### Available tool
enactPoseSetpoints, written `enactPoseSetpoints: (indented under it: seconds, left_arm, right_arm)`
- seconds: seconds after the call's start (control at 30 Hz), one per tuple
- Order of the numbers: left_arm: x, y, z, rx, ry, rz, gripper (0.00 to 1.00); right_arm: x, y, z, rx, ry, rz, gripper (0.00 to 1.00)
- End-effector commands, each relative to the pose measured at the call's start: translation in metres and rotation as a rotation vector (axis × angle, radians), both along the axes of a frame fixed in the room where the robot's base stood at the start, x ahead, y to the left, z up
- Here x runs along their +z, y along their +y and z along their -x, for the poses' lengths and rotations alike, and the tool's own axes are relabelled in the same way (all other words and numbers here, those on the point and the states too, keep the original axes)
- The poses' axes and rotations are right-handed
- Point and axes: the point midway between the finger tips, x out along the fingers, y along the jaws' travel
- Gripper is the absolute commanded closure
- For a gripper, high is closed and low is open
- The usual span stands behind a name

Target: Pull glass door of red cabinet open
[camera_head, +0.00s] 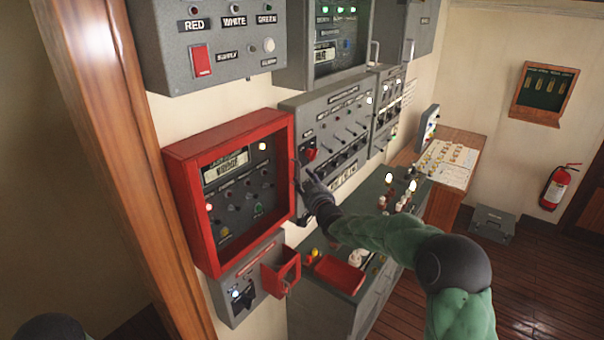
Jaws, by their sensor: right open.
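The red cabinet (179,215) hangs on the wall at centre left, a red frame around a glazed front. Gauges, knobs and small lights show behind the glass door (232,200). The door looks closed, or nearly so. My right gripper (299,176) is open, its dark fingers at the right edge of the red frame. I cannot tell whether they touch it. No handle shows clearly there, as the fingers cover part of the edge. My left gripper is out of view; only a bit of my left arm shows at the lower left.
Grey switch panels (325,120) line the wall above and right of the cabinet. Below it, a small grey box (241,292) has a red flap (281,270) standing out. A console (325,305) with a red cover (339,274) lies below my right arm. A wooden post (120,150) stands left.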

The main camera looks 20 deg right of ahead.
Motion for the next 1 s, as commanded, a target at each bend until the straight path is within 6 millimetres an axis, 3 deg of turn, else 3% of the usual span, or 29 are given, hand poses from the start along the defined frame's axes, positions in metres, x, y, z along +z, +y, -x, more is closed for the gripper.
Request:
enactPoseSetpoints:
  seconds: [0.3, 0.7, 0.73, 0.87, 1.0]
  left_arm:
    - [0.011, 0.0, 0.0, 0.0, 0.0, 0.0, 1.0]
    - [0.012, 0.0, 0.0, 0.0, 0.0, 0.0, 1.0]
    - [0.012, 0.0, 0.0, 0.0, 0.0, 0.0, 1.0]
    - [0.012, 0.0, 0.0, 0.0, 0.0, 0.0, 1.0]
    - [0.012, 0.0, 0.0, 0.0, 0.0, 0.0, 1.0]
  right_arm:
    - [0.0, 0.003, -0.03, 0.001, 0.001, 0.0, 0.6]
    - [-0.001, 0.003, -0.034, 0.001, 0.002, 0.0, 0.6]
    - [-0.001, 0.003, -0.034, 0.001, 0.001, 0.0, 0.63]
    - [-0.001, 0.003, -0.034, 0.001, 0.001, -0.001, 0.99]
    - [-0.001, 0.003, -0.034, 0.001, 0.001, 0.0, 1.0]
